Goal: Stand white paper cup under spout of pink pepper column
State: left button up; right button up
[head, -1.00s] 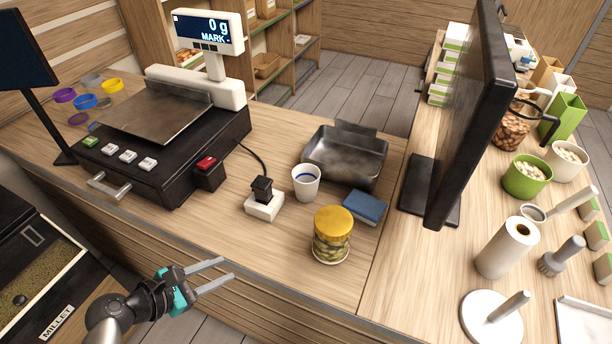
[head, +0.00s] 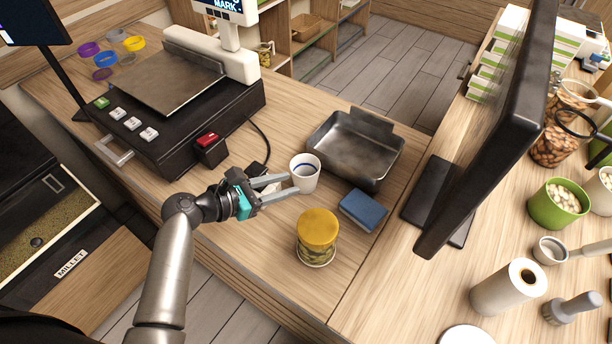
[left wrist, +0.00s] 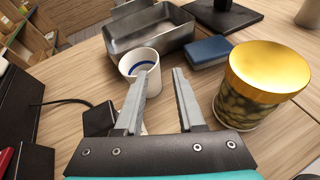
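The white paper cup (head: 305,174) with a blue line inside stands upright on the wooden counter, in front of the metal tray. It also shows in the left wrist view (left wrist: 144,70), just beyond the fingertips. My left gripper (head: 294,184) is open, with its fingers pointing at the cup. In the left wrist view the left finger overlaps the cup's front and the right finger (left wrist: 182,80) is to its right. I cannot tell whether a finger touches it. No pink pepper column or spout can be made out. My right gripper is not in view.
A jar with a gold lid (head: 318,228) stands close in front of the cup. A blue sponge-like block (head: 363,210) and the metal tray (head: 386,165) are beside it. The black scale (head: 177,135) is to the left, a dark upright screen (head: 490,140) to the right.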

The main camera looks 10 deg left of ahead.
pick_arm(q)
jog(key=shift+x, duration=3.7)
jog(key=shift+w+a, duration=0.1)
jog(key=shift+w, duration=0.05)
jog(key=shift+r, duration=0.1)
jog(key=shift+c, duration=0.2)
grip_shut()
